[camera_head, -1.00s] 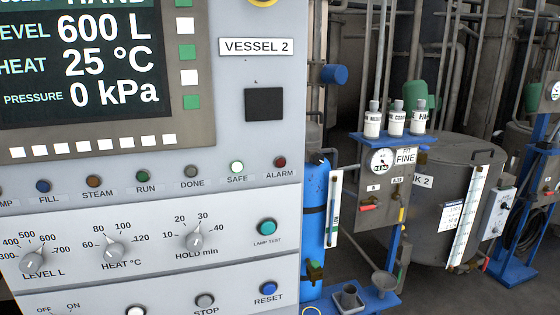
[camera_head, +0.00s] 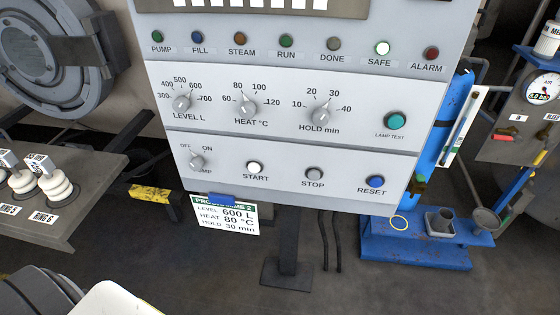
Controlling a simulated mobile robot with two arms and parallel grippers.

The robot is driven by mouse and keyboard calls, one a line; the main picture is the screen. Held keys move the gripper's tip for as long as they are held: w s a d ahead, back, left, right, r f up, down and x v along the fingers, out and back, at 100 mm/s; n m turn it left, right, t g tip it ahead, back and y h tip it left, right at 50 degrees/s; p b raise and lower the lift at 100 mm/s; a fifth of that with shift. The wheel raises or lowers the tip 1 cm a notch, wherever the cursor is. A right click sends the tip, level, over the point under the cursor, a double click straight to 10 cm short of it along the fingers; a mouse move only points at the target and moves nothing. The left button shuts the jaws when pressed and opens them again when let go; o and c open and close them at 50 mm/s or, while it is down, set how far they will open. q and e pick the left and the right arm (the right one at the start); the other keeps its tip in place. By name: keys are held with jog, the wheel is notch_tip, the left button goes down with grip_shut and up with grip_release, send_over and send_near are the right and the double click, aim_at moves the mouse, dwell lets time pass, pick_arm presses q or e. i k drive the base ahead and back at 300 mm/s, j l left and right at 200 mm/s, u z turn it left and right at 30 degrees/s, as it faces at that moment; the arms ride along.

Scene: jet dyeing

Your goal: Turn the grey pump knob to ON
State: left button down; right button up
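The grey pump knob (camera_head: 197,161) is at the lower left of the control panel (camera_head: 290,145) in the head view. OFF is printed at its upper left and ON at its upper right. Its pointer appears to lean up and left toward OFF, but it is small. The PUMP label below it is partly covered by the knob. The pump lamp (camera_head: 157,37) at the left of the lamp row looks dark green and unlit. Neither of my grippers is in view.
START (camera_head: 255,167), STOP (camera_head: 314,174) and RESET (camera_head: 375,182) buttons sit right of the knob. Level (camera_head: 181,103), heat (camera_head: 247,110) and hold (camera_head: 320,118) knobs are above. A programme card (camera_head: 226,215) hangs below. A ring bench (camera_head: 75,205) stands at left.

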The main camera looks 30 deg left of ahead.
aim_at(197, 163)
jog(key=u, duration=1.45)
